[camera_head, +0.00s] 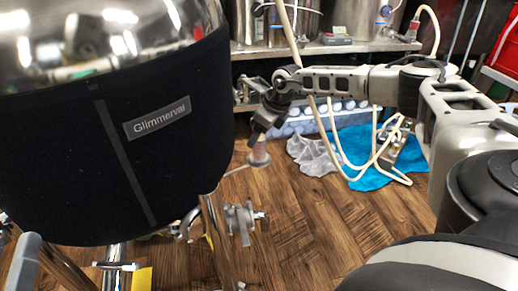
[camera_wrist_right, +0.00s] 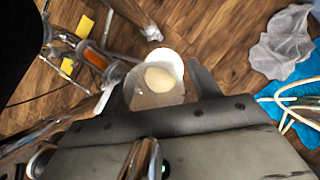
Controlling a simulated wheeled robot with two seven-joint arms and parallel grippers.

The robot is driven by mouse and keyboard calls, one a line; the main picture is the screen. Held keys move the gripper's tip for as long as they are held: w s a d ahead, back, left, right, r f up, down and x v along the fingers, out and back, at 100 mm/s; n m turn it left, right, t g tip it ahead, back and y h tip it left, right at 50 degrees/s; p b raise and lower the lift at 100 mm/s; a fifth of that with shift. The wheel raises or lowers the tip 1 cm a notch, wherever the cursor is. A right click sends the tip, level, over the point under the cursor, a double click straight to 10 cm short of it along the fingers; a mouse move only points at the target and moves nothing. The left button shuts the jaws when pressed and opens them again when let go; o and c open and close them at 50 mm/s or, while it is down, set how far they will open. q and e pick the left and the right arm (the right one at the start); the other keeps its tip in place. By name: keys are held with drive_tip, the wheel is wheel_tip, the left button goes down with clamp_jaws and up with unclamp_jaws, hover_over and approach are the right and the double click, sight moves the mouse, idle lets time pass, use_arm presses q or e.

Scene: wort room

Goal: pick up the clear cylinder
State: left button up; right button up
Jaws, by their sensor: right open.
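The clear cylinder (camera_head: 260,155) shows in the head view just below the tip of my right gripper (camera_head: 256,137). It looks see-through with a pinkish tint and a wider pale bottom. In the right wrist view the clear cylinder (camera_wrist_right: 160,92) is seen from above, with a round pale yellow inside and a white rim. It lies between the two dark fingers of my right gripper (camera_wrist_right: 160,80), which are open on either side of it. I cannot tell whether a finger touches it. What holds the cylinder up is hard to make out. My left gripper is not in view.
A large kettle with a black jacket labelled Glimmerval (camera_head: 150,150) fills the left, close to the gripper. A metal valve fitting (camera_head: 243,220) is below. A blue towel (camera_head: 375,160) and grey cloth (camera_head: 312,155) lie on the wooden floor. A steel shelf (camera_head: 330,47) stands behind.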

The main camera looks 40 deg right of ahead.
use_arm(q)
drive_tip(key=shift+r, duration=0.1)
use_arm(e)
drive_tip(key=c, duration=1.2)
drive_tip(key=shift+c, duration=0.2)
drive_tip(key=shift+r, duration=0.1)
